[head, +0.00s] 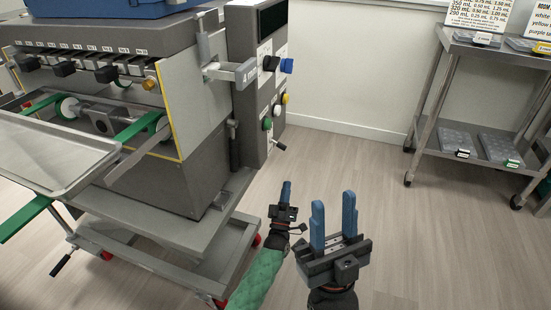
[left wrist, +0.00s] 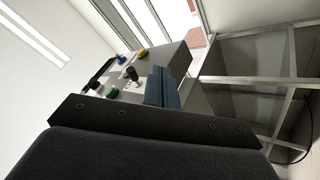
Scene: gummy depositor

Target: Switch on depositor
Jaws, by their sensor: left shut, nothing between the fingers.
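The depositor (head: 180,150) stands at the left in the head view. Its grey control panel (head: 245,95) has a dark display, blue, black, yellow and green knobs or buttons, and a small lever switch (head: 278,145) low down beneath the green button (head: 267,124). My left gripper (head: 286,188) is shut and empty, below and slightly right of the lever in the picture, apart from the panel. In the left wrist view, the shut blue fingers (left wrist: 163,86) point toward the panel, with the black lever (left wrist: 131,73) and green button (left wrist: 112,92) nearby. My right gripper (head: 334,218) is open and empty, farther right.
A metal tray (head: 55,155) and green belt parts stick out at the depositor's left. Its wheeled stand (head: 190,260) reaches close to my left arm. A steel shelf cart (head: 480,100) with trays stands at the right. The floor between is clear.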

